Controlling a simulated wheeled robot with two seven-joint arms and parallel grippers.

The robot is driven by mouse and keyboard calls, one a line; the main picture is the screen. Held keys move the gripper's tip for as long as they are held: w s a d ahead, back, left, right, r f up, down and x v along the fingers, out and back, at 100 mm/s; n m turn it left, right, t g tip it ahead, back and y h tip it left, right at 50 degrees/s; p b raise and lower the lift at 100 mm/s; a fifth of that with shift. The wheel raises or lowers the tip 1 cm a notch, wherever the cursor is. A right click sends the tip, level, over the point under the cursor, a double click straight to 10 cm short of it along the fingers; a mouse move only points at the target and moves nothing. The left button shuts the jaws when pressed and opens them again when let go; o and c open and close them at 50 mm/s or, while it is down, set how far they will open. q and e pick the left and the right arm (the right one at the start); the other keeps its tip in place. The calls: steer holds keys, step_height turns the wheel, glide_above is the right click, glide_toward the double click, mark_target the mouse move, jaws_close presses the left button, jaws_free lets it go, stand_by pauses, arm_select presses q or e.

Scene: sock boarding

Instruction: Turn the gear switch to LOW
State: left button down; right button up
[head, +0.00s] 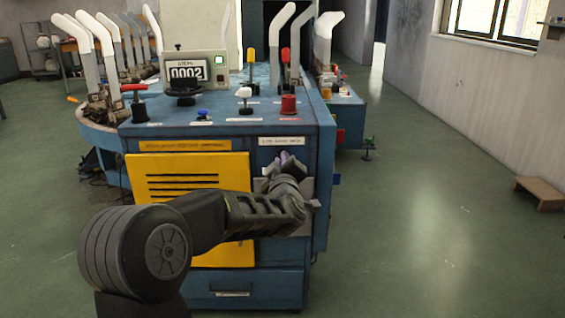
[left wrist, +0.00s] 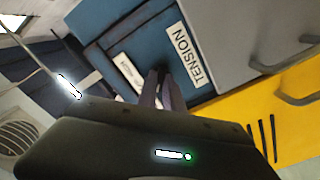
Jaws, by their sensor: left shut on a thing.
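The blue machine (head: 220,118) stands in front of me, with a white label (head: 281,141) at the upper right of its front. My left gripper (head: 281,166) reaches the front panel just below that label, right of the yellow door. It is shut on a part there, which fits the gear switch; gripper and wrist hide most of it, so its setting cannot be read. In the left wrist view the narrow fingers (left wrist: 164,88) point at the blue panel between a TENSION label (left wrist: 187,55) and a smaller white label (left wrist: 127,72). My right gripper is not in view.
The yellow door (head: 165,185) is left of my wrist, above a drawer (head: 235,292). Red, blue, white and yellow knobs and a counter (head: 187,73) reading 0002 stand on the machine top. White sock forms (head: 84,38) rise behind. The floor at right is mostly clear, with a wooden step (head: 541,190).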

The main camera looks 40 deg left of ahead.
arm_select(q)
steer(key=c, duration=1.5)
jaws_free()
steer(key=p+v, duration=0.2)
steer(key=v, duration=0.5)
steer(key=shift+s+d, duration=0.3)
